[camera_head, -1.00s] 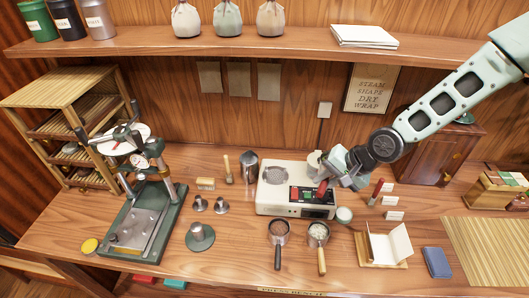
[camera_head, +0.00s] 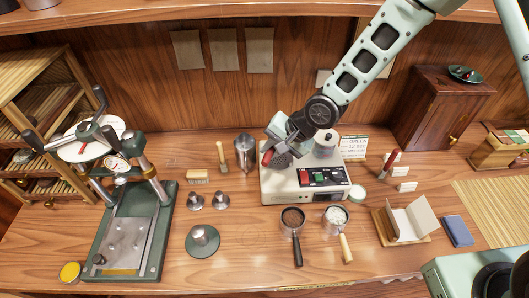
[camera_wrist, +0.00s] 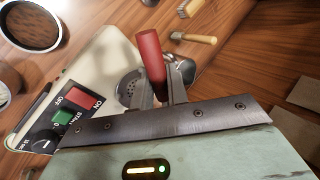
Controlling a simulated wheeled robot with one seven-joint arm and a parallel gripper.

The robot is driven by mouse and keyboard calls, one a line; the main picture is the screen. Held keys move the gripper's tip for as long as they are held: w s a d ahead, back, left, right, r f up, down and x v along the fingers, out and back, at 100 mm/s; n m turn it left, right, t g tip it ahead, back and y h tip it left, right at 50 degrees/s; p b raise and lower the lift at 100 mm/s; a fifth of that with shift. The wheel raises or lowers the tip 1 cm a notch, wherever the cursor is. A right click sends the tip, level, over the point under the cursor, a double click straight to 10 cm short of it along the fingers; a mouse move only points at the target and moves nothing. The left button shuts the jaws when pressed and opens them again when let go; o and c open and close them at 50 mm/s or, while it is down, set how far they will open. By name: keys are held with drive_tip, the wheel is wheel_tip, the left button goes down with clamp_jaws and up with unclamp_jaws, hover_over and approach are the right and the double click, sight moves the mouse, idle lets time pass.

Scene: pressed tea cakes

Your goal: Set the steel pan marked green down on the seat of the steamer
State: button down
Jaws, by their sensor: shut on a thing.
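The steamer (camera_head: 275,188) is a cream box with red and green buttons. Its round perforated grey seat (camera_wrist: 128,88) shows in the wrist view, partly hidden by my gripper. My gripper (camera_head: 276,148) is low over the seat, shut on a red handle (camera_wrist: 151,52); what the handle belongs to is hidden. In front of the steamer are a steel pan with dark contents and a dark handle (camera_head: 292,218) and a steel pan with pale contents and a wooden handle (camera_head: 336,216). Neither is held. I cannot make out a green mark on either pan.
A press (camera_head: 128,235) stands further left. A pale canister (camera_head: 325,143) stands at the steamer's back.

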drive_tip(key=b, duration=0.5)
approach(261, 173)
drive_tip(key=shift+w+a+f, duration=0.35)
drive_tip(key=shift+a+f, duration=0.2)
drive_tip(key=shift+a, duration=0.05)
drive_tip(key=shift+w+a+f, duration=0.3)
drive_tip(key=shift+a+f, duration=0.3)
drive_tip(key=shift+a, duration=0.05)
drive_tip(key=shift+f+b, duration=0.3)
drive_tip(key=shift+f, duration=0.55)
drive_tip(key=c, duration=1.3)
unclamp_jaws()
drive_tip(key=shift+s, duration=0.1)
drive_tip(key=shift+d+r, duration=0.1)
drive_tip(key=p+v, duration=0.1)
drive_tip(key=v, duration=1.6)
drive_tip(key=shift+r, duration=0.15)
drive_tip(key=s+r+n+g+h+b, duration=0.1)
drive_tip(key=s+n+h+b, duration=0.4)
drive_tip(key=s+n, duration=0.7)
drive_tip(key=s+d+g, duration=0.1)
drive_tip(key=s, duration=0.9)
drive_tip(key=shift+n+g+h, duration=0.3)
drive_tip(key=shift+g, duration=0.1)
